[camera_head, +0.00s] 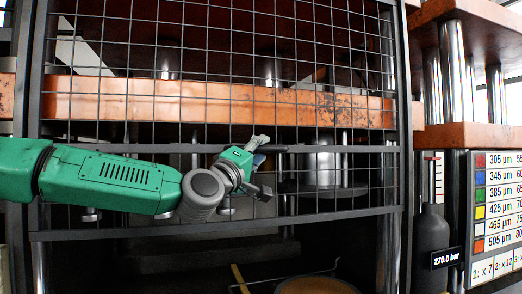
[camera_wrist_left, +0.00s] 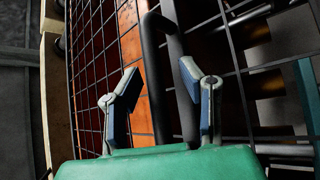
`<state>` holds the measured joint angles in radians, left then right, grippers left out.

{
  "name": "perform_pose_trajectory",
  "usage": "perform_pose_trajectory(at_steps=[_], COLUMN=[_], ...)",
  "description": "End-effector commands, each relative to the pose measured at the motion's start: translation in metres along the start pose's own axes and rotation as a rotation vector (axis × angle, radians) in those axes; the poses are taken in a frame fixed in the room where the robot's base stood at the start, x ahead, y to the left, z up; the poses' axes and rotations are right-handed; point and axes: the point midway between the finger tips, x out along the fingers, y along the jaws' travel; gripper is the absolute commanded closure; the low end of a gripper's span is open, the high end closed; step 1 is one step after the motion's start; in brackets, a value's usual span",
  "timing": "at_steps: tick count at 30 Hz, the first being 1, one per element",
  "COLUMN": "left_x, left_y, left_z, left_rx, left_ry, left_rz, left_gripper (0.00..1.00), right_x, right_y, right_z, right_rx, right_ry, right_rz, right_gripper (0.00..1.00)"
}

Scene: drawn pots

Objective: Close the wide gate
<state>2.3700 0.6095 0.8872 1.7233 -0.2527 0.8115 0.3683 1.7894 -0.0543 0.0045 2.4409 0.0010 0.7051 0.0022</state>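The wide gate (camera_head: 340,149) is a dark-framed wire mesh panel across the front of the press in the head view. Its lower bar runs slightly aslant, with a dark open space below. My left gripper (camera_head: 262,170) is in front of the gate's lower middle, at the end of my green arm. In the left wrist view the gripper (camera_wrist_left: 162,93) has its two fingers spread apart. A dark curved handle bar (camera_wrist_left: 152,60) shows between them, with mesh behind. I cannot tell whether the fingers touch it. My right gripper is not in view.
Orange-brown beams (camera_head: 225,101) and steel columns stand behind the mesh. A round pan (camera_head: 315,286) lies below the gate. At right are a dark grey cylinder (camera_head: 431,245), a pressure display (camera_head: 445,258) and a colour chart (camera_head: 498,205).

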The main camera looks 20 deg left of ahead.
Motion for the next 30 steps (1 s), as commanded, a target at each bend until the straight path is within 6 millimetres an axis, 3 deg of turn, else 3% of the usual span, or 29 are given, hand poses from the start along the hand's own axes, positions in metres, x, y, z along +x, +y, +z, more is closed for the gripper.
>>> perform_pose_trajectory(at_steps=[2,4,5,12,17,23,30], left_x=[0.000,0.000,0.000,0.000,-0.005,-0.021,-0.049], left_y=[0.001,0.001,0.001,0.001,-0.010,-0.044,-0.103], left_z=[0.001,0.001,0.001,0.004,0.010,0.028,0.058], left_rx=[0.001,0.001,0.001,0.002,0.002,0.003,0.004], left_ry=[0.000,0.000,0.000,-0.001,-0.004,-0.008,-0.013], left_rz=[0.000,0.000,0.000,0.000,0.000,-0.002,-0.004], left_gripper=[0.69,0.94,1.00,1.00,1.00,1.00,1.00], right_x=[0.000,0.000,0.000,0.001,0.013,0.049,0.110], right_y=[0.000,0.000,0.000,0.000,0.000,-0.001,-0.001], right_z=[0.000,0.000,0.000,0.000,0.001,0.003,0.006], right_rx=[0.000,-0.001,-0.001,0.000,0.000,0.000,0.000], right_ry=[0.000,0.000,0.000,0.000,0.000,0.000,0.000], right_rz=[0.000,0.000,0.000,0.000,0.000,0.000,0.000], right_gripper=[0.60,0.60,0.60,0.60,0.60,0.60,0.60])
